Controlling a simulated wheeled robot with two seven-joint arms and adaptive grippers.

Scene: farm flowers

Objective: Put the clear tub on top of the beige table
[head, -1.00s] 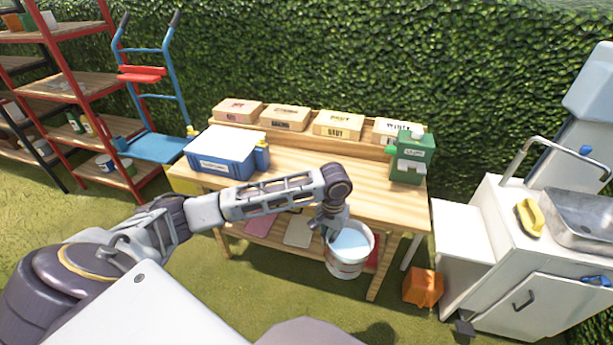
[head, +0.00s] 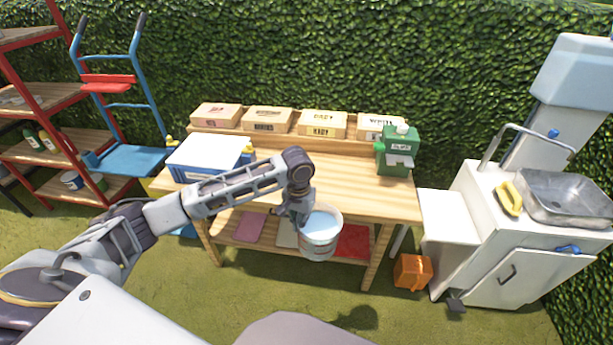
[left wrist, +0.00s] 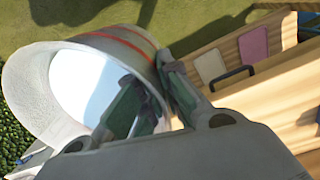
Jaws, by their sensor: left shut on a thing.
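The clear tub (head: 321,236) is a whitish round bucket with red bands and a pale blue inside. My left gripper (head: 300,216) is shut on its left rim and holds it in the air in front of the beige table (head: 345,180), below the level of its top. In the left wrist view the tub (left wrist: 110,45) fills the upper left, with the gripper's fingers (left wrist: 150,105) at its wall. The table is light wood with a lower shelf. My right gripper is not in view.
On the tabletop stand a blue-and-white box (head: 208,158) at left and a green container (head: 398,152) at right. Several labelled boxes (head: 268,119) line the back ledge. The tabletop's middle and front right are clear. A white sink unit (head: 500,235) and an orange object (head: 412,271) stand right.

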